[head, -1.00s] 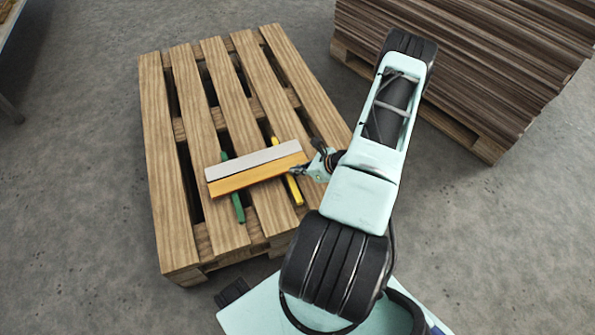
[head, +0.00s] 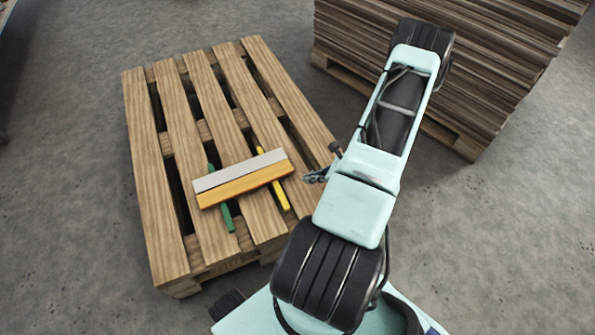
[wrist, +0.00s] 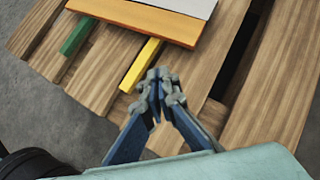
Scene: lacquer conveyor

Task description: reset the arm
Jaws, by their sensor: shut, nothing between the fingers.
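My gripper shows in the wrist view (wrist: 158,88) with its fingertips together and nothing between them. It is above the pallet slats, beside the end of a yellow bar. In the head view my gripper (head: 314,178) is partly hidden behind my arm, just right of the orange and white pieces and apart from them.
A wooden pallet (head: 145,150) lies on the grey floor. On it, an orange strip (head: 245,186) and a white strip (head: 238,170) lie side by side across a green bar (head: 228,217) and a yellow bar (head: 280,193). A tall stack of brown boards (head: 480,50) stands at the back right.

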